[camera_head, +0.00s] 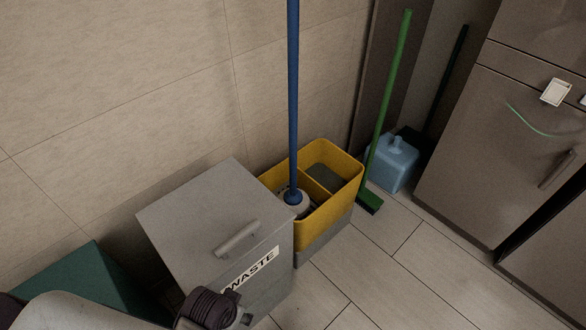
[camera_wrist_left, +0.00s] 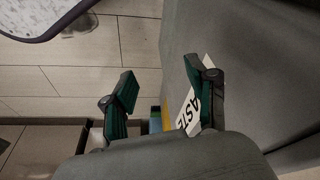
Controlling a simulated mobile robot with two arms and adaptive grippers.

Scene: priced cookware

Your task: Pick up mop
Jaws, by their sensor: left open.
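The mop (camera_head: 293,100) has a long blue handle standing upright, and its grey head rests in a yellow bucket (camera_head: 335,208) with a grey base. The bucket stands against the tiled wall, behind and right of the grey waste bin. My left gripper (camera_wrist_left: 160,75) is open and empty in the left wrist view, with its green-padded fingers apart beside the bin's label. It is apart from the mop, and its fingers are not visible in the head view. My right gripper is in neither view.
The grey waste bin (camera_head: 190,212) with a handle stands in front of the bucket. A green broom (camera_head: 388,100) and a light-blue container (camera_head: 394,165) are right of it. Cabinets (camera_head: 470,150) line the right. The tiled floor (camera_head: 390,270) in front is clear.

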